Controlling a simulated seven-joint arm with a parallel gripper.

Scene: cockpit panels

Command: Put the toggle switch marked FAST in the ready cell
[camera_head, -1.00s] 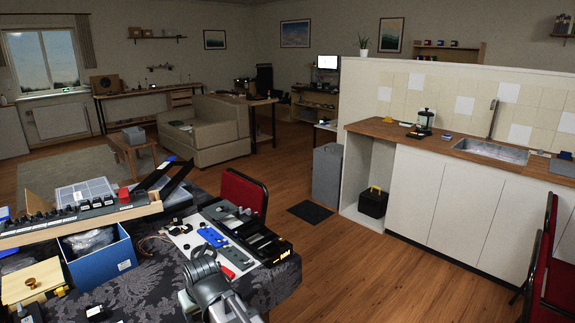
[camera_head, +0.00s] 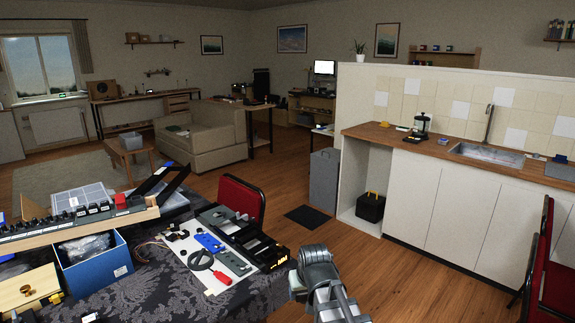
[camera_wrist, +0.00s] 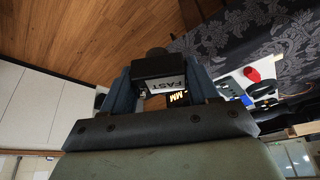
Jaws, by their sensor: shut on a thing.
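The toggle switch marked FAST (camera_wrist: 155,68) is a black block with a white label, seen in the wrist view. My gripper (camera_wrist: 158,88) is shut on it, with a dark blue finger on either side. In the head view my arm's end (camera_head: 315,270) is off the table's right edge, over the floor; the switch is hidden there. I cannot make out which cell is the ready cell.
A blue box (camera_head: 95,270) and a long switch rail (camera_head: 70,224) are at left. A red chair (camera_head: 241,196) stands behind the table.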

